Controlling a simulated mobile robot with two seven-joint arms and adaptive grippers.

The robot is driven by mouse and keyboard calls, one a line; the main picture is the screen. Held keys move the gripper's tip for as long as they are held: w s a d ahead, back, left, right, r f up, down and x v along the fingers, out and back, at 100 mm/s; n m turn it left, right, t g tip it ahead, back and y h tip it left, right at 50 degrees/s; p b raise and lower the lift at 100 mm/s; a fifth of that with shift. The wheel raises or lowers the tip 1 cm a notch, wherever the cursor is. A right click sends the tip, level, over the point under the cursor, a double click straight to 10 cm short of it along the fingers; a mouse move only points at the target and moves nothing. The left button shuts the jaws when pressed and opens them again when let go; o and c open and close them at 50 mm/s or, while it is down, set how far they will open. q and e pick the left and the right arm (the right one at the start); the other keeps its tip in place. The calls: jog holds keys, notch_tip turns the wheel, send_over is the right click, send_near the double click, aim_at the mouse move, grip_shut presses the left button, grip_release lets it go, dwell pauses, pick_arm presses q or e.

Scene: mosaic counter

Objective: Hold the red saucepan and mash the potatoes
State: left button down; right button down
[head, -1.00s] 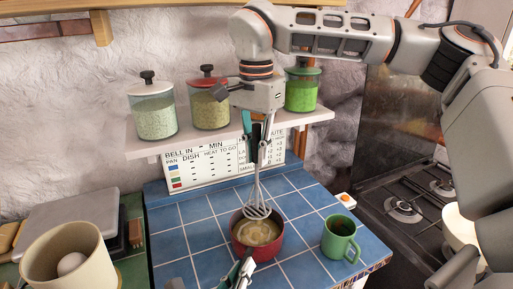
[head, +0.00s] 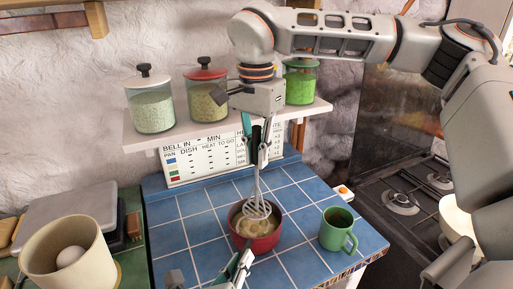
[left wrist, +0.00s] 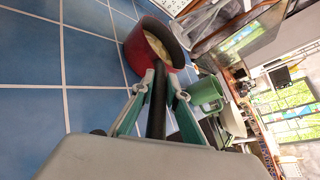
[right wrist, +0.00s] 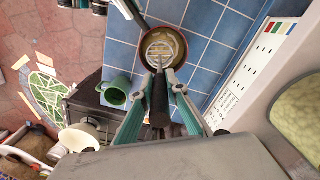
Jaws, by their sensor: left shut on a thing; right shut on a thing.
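The red saucepan (head: 262,245) stands on the blue-tiled counter with pale potato mash in it. My left gripper (head: 241,264) is shut on its dark handle, in front of the pan; the left wrist view shows the handle (left wrist: 157,110) between the fingers. My right gripper (head: 260,140) is above the pan, shut on the dark handle of the masher (head: 257,185), which points down. The right wrist view shows the masher's wire head (right wrist: 160,50) over the potatoes (right wrist: 164,40) within the rim's outline. I cannot tell whether it touches them.
A green mug (head: 337,230) stands close to the right of the pan. A cream pot (head: 68,262) with an egg-like white thing is at the lower left. Several glass jars stand on the shelf (head: 190,131) behind. Tiles left of the pan are clear.

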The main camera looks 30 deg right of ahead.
aim_at(256, 167)
jog(key=shift+f, duration=5.05)
notch_tip(256, 167, up, 5)
jog(key=shift+f, duration=0.2)
jog(key=shift+w+d, duration=0.25)
jog(key=shift+w, duration=0.25)
jog(key=shift+w+d, duration=0.2)
jog(key=shift+w, duration=0.3)
jog(key=shift+f, duration=0.1)
